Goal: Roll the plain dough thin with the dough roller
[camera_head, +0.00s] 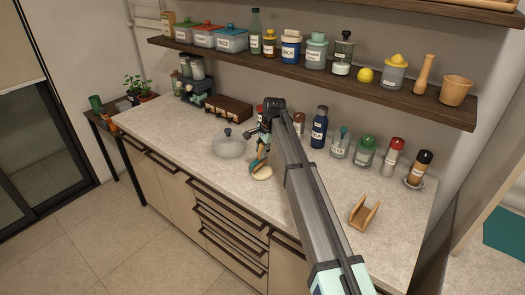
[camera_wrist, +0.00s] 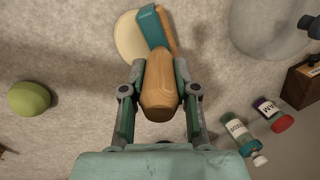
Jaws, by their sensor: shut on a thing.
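My gripper (camera_wrist: 160,92) is shut on the wooden handle of the dough roller (camera_wrist: 160,78), with one finger on each side. The roller's teal part (camera_wrist: 152,27) and another wooden piece show beyond the handle, over the plain dough (camera_wrist: 128,40). The dough is a pale, flat round on the counter, partly hidden by the roller. In the head view, my gripper (camera_head: 266,132) is above the roller (camera_head: 260,158), which is tilted with its low end at the dough (camera_head: 262,173). I cannot tell whether they touch.
A glass-lidded pot (camera_head: 229,146) stands left of the dough. An empty wooden holder (camera_head: 363,213) is at the counter's right. Bottles and jars, including a blue bottle (camera_head: 319,128), line the back below a loaded shelf (camera_head: 300,71). The counter's front middle is clear.

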